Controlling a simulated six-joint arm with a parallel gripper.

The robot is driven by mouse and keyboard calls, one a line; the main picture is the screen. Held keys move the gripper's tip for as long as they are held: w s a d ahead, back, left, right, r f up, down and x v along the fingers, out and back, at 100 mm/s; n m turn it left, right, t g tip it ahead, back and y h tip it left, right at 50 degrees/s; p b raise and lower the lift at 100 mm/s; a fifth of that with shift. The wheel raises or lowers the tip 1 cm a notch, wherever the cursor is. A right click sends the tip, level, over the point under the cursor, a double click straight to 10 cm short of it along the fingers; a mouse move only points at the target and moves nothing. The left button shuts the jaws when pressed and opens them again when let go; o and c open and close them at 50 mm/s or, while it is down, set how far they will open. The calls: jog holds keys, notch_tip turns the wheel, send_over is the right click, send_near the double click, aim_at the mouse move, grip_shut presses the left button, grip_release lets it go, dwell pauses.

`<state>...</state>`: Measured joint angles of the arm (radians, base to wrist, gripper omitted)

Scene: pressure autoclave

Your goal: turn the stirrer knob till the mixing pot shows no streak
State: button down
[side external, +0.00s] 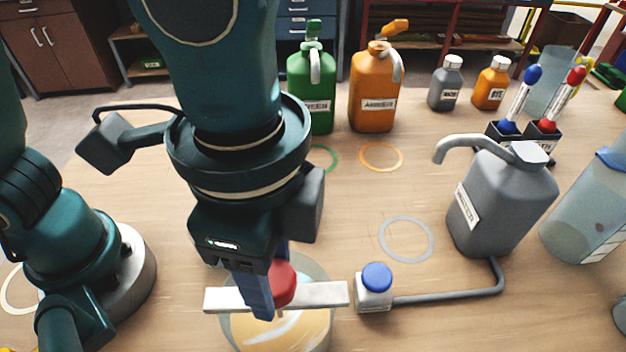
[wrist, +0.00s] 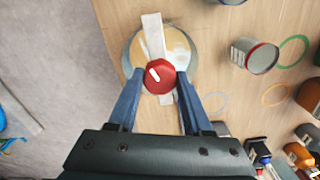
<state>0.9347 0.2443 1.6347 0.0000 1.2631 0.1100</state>
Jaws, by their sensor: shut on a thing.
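The red stirrer knob (side external: 286,284) sits on a pale crossbar (side external: 325,294) over the mixing pot (side external: 325,322). My gripper (side external: 268,285) comes down from above with its blue fingers shut on the knob, one finger hiding part of it. In the wrist view the knob (wrist: 159,76), with a white mark pointing to the upper left, lies between the fingertips (wrist: 160,80). The pot's tan-orange contents show pale whitish streaks in the side view, and a whitish patch right of the crossbar (wrist: 153,35) in the wrist view. My fingers and the crossbar hide part of the contents.
A small white block with a blue button (side external: 377,277) stands just right of the crossbar, piped to a grey jug (side external: 500,205). Green (side external: 312,85) and orange (side external: 376,88) jugs stand behind. The bench right of my gripper, around the grey ring (side external: 406,217), is clear.

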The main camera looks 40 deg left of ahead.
jog(key=n, duration=0.4)
jog(key=shift+n, duration=0.3)
jog(key=n, duration=0.4)
jog(key=shift+n, duration=0.3)
jog(key=n, duration=0.4)
jog(key=shift+n, duration=0.3)
jog(key=n, duration=0.9)
jog(key=shift+r, duration=0.1)
jog(key=n, duration=0.4)
jog(key=shift+n, duration=0.3)
jog(key=n, duration=0.4)
jog(key=shift+n, duration=2.1)
jog(key=shift+w, duration=0.1)
